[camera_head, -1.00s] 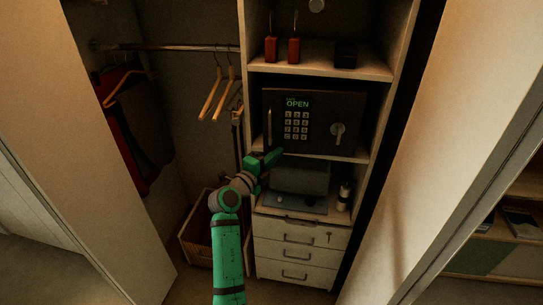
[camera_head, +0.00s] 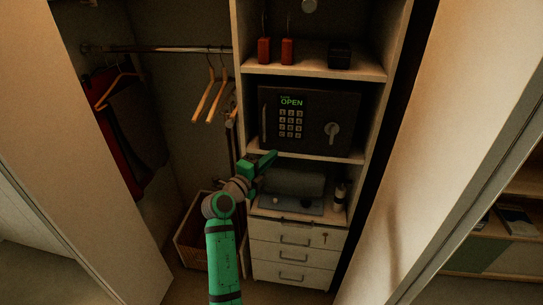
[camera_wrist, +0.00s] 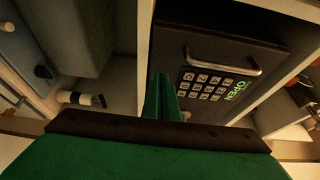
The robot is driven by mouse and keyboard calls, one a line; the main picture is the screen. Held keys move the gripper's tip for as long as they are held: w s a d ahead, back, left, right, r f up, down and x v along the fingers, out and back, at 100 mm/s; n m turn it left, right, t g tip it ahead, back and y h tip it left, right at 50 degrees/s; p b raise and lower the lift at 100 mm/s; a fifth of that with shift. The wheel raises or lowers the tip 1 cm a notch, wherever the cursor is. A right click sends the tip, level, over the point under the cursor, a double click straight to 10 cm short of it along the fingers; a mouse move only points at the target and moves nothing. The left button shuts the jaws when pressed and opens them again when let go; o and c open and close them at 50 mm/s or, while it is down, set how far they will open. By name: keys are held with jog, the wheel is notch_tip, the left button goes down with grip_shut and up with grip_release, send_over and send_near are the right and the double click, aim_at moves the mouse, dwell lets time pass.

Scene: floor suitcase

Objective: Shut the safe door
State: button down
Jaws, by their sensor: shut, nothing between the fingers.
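The dark safe (camera_head: 312,150) sits on the middle shelf of the closet. Its door front shows a keypad (camera_head: 291,123), a lit green "OPEN" display (camera_head: 291,101), a round knob with a lever (camera_head: 332,130), and an upright bar handle (camera_head: 264,120) near its left edge. The door looks close to the body; I cannot tell whether a gap remains. My gripper (camera_head: 273,156) is shut and empty, just below and in front of the door's lower left. In the wrist view, turned sideways, the fingers (camera_wrist: 160,97) lie beside the keypad, apart from the bar handle (camera_wrist: 223,63). Contact is unclear.
Two red items (camera_head: 275,50) stand above. Hangers (camera_head: 210,97) hang left. Large panels (camera_head: 400,160) flank the closet.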

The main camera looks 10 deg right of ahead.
jog(key=a, duration=1.2)
jog(key=s+f+n+t+y, duration=0.1)
jog(key=s+f+n+y, duration=0.15)
jog(key=f, duration=0.35)
jog(key=s+f+n+y, duration=0.1)
jog(key=s+f+n, duration=0.3)
jog(key=f, duration=0.2)
jog(key=s+f+n+t+y, duration=0.1)
jog(key=s+f+n, duration=0.2)
jog(key=f, duration=0.3)
jog(key=s+f+n+y, duration=0.5)
jog(key=s+f+n, duration=0.3)
jog(key=s+f, duration=0.6)
jog(key=s+a+r+n+y, duration=0.1)
jog(key=s+n+y, duration=0.15)
jog(key=s, duration=0.75)
jog(key=s+a+n+y, duration=0.15)
jog(key=s+n, duration=0.25)
jog(key=s, duration=0.6)
jog(key=s+r+n, duration=0.1)
jog(key=s+r, duration=0.4)
jog(key=s, duration=0.3)
jog(key=s+a+r+n, duration=0.1)
jog(key=s+r+n, duration=0.1)
jog(key=s+r, duration=0.4)
jog(key=shift+s+a+r+t, duration=0.2)
jog(key=shift+s+t, duration=0.2)
jog(key=shift+s, duration=0.85)
